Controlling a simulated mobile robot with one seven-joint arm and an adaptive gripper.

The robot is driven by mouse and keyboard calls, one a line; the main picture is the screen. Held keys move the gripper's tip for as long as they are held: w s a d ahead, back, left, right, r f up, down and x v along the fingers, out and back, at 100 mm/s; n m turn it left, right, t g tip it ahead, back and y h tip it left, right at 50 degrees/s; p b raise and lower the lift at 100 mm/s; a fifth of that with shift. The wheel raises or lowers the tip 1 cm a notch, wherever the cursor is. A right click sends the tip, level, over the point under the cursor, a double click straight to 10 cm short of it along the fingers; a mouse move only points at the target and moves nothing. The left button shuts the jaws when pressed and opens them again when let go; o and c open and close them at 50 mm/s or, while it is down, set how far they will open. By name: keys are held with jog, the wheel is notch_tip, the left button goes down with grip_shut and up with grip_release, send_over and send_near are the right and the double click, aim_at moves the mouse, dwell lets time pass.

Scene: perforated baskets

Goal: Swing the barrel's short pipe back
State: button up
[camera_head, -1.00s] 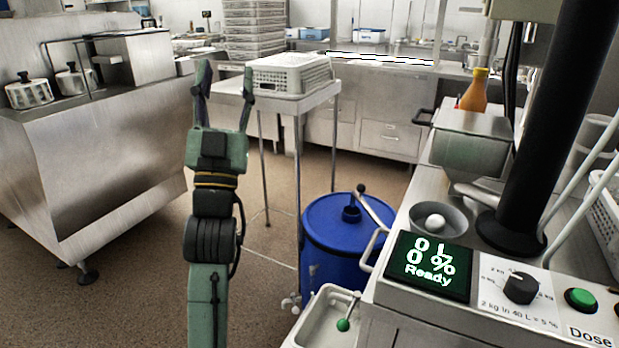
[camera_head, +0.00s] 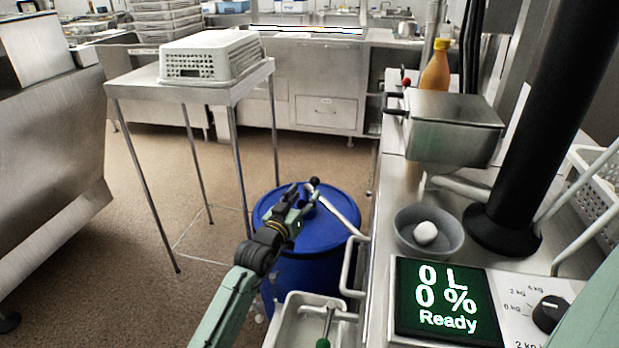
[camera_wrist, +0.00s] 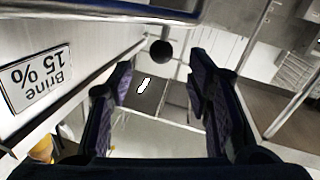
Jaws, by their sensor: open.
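The blue barrel (camera_head: 338,262) stands on the floor left of the counter. Its short grey pipe (camera_head: 341,211) slants over the lid from the counter side up to a black ball end (camera_head: 314,182). My gripper (camera_head: 305,193) is open and empty above the lid, close to the ball end. In the wrist view, the black ball (camera_wrist: 160,51) shows beyond and between my open fingers (camera_wrist: 163,85). I cannot tell whether a finger touches it. The gripper hides part of the lid.
A label reading Brine 15 % (camera_wrist: 38,80) is upside down in the wrist view. The counter has a grey bowl (camera_head: 428,236) with a white ball and a dosing display (camera_head: 445,302). A white sink (camera_head: 298,323) is in front of the barrel. A table with a basket (camera_head: 212,58) stands behind left.

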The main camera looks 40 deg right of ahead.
aim_at(312, 184)
jog(key=p+x, duration=0.2)
jog(key=x, duration=0.6)
jog(key=shift+r, duration=0.1)
jog(key=shift+a, duration=0.1)
jog(key=shift+c, duration=0.5)
grip_shut()
jog(key=shift+w, duration=0.1)
